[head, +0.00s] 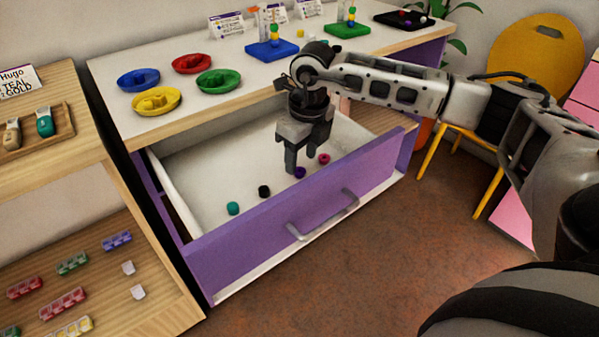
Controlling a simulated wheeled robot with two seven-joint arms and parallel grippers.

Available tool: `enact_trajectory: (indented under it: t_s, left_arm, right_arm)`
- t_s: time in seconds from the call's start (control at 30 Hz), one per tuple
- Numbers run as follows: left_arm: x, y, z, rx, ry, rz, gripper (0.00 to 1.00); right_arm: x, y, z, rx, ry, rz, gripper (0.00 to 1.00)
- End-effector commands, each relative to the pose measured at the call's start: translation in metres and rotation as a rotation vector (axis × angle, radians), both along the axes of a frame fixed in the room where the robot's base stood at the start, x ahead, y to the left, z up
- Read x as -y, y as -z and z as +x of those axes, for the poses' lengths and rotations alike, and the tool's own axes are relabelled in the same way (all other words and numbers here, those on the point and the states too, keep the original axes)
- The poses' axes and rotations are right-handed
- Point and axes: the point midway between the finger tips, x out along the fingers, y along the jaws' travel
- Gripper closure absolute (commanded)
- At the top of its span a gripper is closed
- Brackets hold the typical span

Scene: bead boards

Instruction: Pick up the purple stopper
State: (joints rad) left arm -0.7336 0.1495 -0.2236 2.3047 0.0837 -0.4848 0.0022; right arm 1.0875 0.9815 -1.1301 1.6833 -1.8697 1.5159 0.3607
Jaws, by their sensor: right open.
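The purple stopper (300,172) lies on the floor of the open white drawer, close to its purple front panel. My right gripper (302,163) reaches down into the drawer from above. Its jaws are open and point downward. The fingertips are right beside the purple stopper, at its upper left in the picture. I cannot tell whether a finger touches it. The stopper is not held. My left gripper is not in view.
The drawer's purple front (290,222) stands up as a wall. Coloured dishes and bead boards stand on the white tabletop (255,76) above.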

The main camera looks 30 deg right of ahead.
Motion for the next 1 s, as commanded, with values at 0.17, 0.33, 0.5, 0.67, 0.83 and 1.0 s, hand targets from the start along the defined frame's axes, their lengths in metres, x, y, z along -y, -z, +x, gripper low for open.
enact_trajectory:
  t_s: [0.17,0.33,0.5,0.67,0.83,1.0]
  left_arm:
    - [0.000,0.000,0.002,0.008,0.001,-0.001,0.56]
    - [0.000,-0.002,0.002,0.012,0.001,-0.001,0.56]
    - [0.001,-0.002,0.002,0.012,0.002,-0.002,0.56]
    - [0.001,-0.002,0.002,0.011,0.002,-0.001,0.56]
    - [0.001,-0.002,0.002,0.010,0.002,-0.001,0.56]
    - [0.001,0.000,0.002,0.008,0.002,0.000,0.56]
  right_arm:
    - [0.001,0.026,0.004,-0.001,0.001,0.000,0.52]
    - [0.000,0.032,0.005,0.001,0.000,0.001,0.52]
    - [0.000,0.031,0.005,0.001,0.000,0.000,0.57]
    - [0.000,0.031,0.005,0.001,0.000,0.000,0.98]
    - [0.000,0.031,0.005,0.001,0.000,0.000,0.98]
    - [0.000,0.029,0.005,0.002,0.000,0.001,0.98]
